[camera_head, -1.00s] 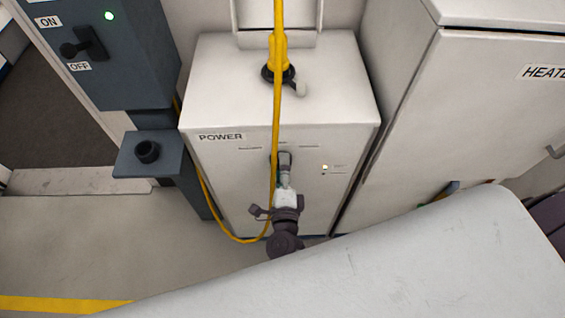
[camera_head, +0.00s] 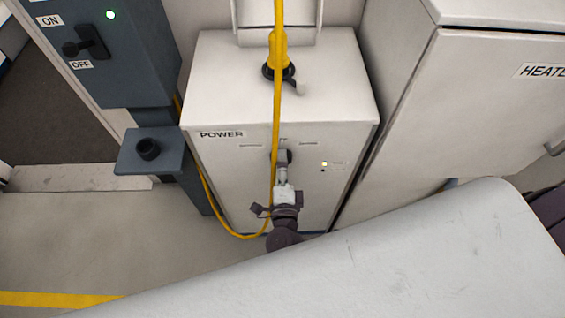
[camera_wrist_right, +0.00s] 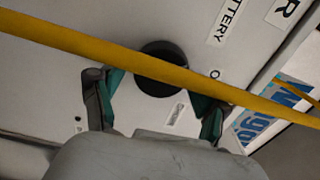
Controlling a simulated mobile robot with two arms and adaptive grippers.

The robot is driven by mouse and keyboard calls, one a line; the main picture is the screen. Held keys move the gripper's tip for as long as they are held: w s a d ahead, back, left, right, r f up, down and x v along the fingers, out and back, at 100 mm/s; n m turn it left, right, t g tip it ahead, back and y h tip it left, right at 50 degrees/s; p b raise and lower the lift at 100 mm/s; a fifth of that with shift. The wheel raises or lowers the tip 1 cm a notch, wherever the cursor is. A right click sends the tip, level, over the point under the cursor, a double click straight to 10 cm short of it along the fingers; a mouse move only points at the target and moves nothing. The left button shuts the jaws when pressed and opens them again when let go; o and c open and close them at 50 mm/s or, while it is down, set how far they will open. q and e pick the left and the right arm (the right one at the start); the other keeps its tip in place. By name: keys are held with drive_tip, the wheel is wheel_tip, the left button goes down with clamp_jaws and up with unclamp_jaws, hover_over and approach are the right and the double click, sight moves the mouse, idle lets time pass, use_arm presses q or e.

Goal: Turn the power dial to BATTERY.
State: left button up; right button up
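The power box (camera_head: 222,176) is white, labelled POWER, and stands in the middle of the head view. Its round black dial (camera_wrist_right: 160,68) shows in the right wrist view, partly behind a yellow cable, near a label ending in "TTERY". The dial (camera_head: 287,156) is mostly hidden by my gripper in the head view. My right gripper (camera_head: 283,168) is at the box's front face. In the wrist view it (camera_wrist_right: 157,90) is open, one finger on each side of the dial; I cannot tell whether they touch it. Where the dial points is unclear. My left gripper is out of view.
The yellow cable (camera_head: 276,110) hangs down past the box front, close to my right gripper. A HEATER cabinet (camera_head: 470,95) stands right, a grey switch panel (camera_head: 125,50) left. A small light (camera_head: 324,164) glows on the box.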

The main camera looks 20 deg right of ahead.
idle(0.3)
drive_tip(key=v, duration=1.2)
drive_tip(key=s+f+n+g+y, duration=0.4)
drive_tip(key=f+n, duration=0.4)
drive_tip(key=f, duration=0.5)
drive_tip(key=s+f+n+g+y, duration=0.35)
drive_tip(key=f+n, duration=0.45)
drive_tip(key=f, duration=0.5)
drive_tip(key=s+d+f+n+g, duration=0.2)
drive_tip(key=s+d+f+g, duration=0.1)
drive_tip(key=s, duration=0.3)
drive_tip(key=s+d+f+n+g+h, duration=0.1)
drive_tip(key=s+d+f+n+g, duration=0.2)
drive_tip(key=s+d+f, duration=0.2)
drive_tip(key=s+d+f+n+g+h, duration=0.1)
drive_tip(key=s+d+f+n+g, duration=0.1)
drive_tip(key=s+d+f, duration=0.3)
drive_tip(key=shift+s+d+f+n+g+h, duration=0.15)
drive_tip(key=shift+s+g, duration=0.1)
drive_tip(key=shift+s, duration=0.25)
drive_tip(key=shift+s+d+r+n+g+h, duration=0.1)
drive_tip(key=shift+s+d+n+g, duration=0.1)
drive_tip(key=shift+s, duration=0.35)
